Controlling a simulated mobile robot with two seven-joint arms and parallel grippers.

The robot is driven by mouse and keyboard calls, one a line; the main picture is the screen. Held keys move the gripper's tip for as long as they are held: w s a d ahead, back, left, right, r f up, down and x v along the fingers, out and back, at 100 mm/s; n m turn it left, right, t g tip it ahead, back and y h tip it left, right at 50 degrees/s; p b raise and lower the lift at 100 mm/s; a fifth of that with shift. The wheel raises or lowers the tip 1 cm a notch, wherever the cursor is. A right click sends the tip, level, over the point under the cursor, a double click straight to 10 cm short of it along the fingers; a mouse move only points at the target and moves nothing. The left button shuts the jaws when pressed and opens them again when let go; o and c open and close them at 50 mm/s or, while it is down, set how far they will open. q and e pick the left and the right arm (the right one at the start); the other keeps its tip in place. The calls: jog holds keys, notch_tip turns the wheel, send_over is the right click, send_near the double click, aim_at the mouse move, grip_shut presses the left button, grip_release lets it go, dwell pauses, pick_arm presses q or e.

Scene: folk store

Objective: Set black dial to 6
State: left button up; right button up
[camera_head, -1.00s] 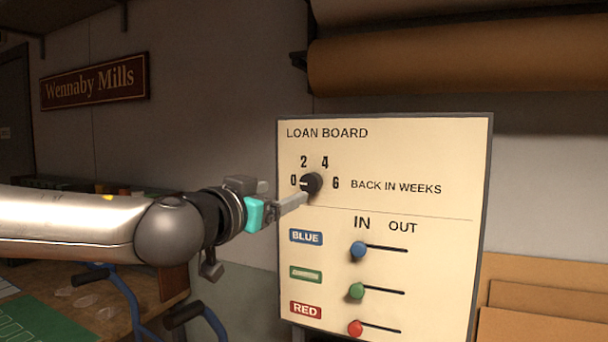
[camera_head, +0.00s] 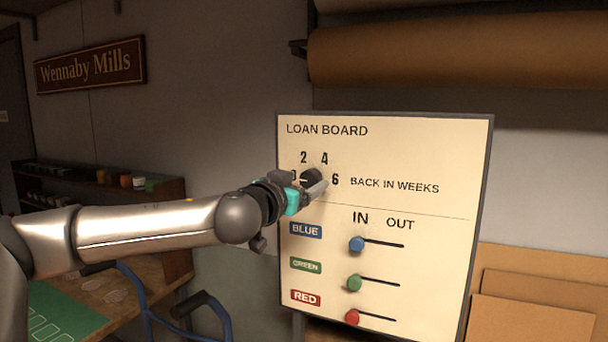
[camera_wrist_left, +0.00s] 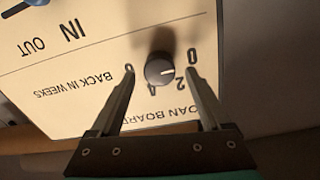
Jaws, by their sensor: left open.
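The black dial (camera_head: 312,176) is on the upper part of the cream loan board (camera_head: 420,150), with 0, 2, 4 and 6 around it. In the left wrist view, where the board appears upside down, the dial (camera_wrist_left: 159,70) has a white mark pointing right, toward the 0. My left gripper (camera_head: 304,187) is open in front of the dial and partly covers it and the 0 in the head view. In the wrist view its two fingers are on either side of the dial, with gaps between. I cannot tell how far the tips are from the board.
Blue (camera_head: 356,244), green (camera_head: 354,283) and red (camera_head: 352,317) slider knobs sit below the dial at the IN side. A brown roll (camera_head: 460,50) is above the board. A table with a green mat (camera_head: 60,315) is at lower left.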

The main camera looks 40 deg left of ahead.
pick_arm(q)
jog(key=shift+w+a, duration=0.1)
jog(key=shift+w, duration=0.2)
grip_shut()
dwell(0.7)
